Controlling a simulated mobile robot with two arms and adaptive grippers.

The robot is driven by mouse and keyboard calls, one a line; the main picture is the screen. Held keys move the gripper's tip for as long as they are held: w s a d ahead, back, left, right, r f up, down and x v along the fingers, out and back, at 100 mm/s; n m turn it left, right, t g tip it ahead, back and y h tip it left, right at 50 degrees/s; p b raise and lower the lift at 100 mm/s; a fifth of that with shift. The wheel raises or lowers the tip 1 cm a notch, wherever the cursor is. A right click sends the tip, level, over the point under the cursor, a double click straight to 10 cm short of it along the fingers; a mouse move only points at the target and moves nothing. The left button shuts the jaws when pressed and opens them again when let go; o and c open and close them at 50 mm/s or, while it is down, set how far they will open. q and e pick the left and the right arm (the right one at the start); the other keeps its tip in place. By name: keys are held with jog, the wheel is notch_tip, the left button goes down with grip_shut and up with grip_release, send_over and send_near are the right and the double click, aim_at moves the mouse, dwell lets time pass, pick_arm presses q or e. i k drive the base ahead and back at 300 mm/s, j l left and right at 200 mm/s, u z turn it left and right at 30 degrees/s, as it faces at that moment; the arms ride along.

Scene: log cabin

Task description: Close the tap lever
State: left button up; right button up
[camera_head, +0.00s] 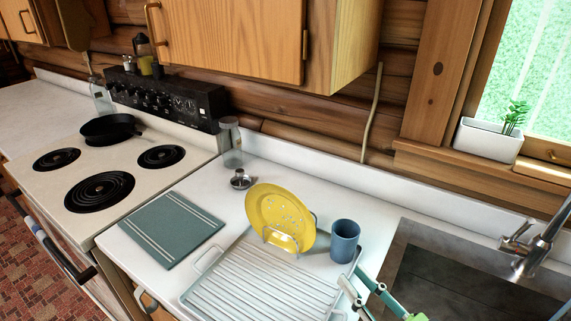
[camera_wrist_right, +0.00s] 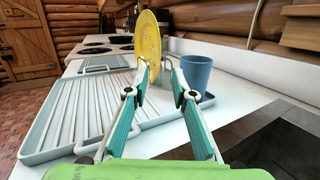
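The metal tap (camera_head: 536,247) stands at the back edge of the sink, at the right of the head view, with its spout cut off by the picture edge. Its small lever (camera_head: 517,234) sticks out at the upper left of the tap body. My right gripper (camera_head: 354,284) is at the bottom of the head view, left of the sink and well apart from the tap. In the right wrist view its two fingers (camera_wrist_right: 158,72) are spread with nothing held between them. The tap is not in the wrist view. My left gripper is not in view.
A grey drying tray (camera_head: 253,283) lies on the counter, with a yellow plate (camera_head: 279,214) in a rack and a blue cup (camera_head: 344,241) by my right gripper. The sink (camera_head: 452,278) lies right of them. A planter (camera_head: 487,140) sits on the windowsill.

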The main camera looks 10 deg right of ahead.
aim_at(505, 244)
jog(key=k+j, duration=0.7)
jog(key=k, duration=0.15)
